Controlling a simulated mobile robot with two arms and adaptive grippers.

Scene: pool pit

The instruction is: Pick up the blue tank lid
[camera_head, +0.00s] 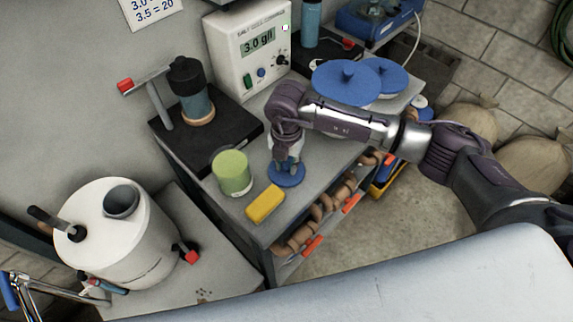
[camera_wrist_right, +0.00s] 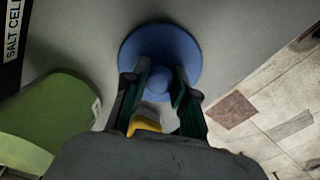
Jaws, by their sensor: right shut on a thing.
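A small round blue lid (camera_head: 287,178) with a knob is at the front of the grey cabinet top, under my right gripper (camera_head: 288,160). In the wrist view the blue lid (camera_wrist_right: 137,52) lies below the right gripper (camera_wrist_right: 158,88), with the two fingers on either side of its knob. The right gripper is shut on it. The lid appears to be at the counter surface; I cannot tell whether it is lifted. Two larger blue round lids, one with a knob (camera_head: 345,84) and one behind it (camera_head: 390,77), are farther back. My left gripper is not in view.
A green-topped cylinder (camera_head: 232,172) and a yellow block (camera_head: 265,204) stand close left of the lid. A salt controller (camera_head: 248,48) and a black stand (camera_head: 170,155) are behind. A white tank (camera_head: 115,235) is at left. Orange-brown rolls (camera_head: 300,238) hang at the cabinet front.

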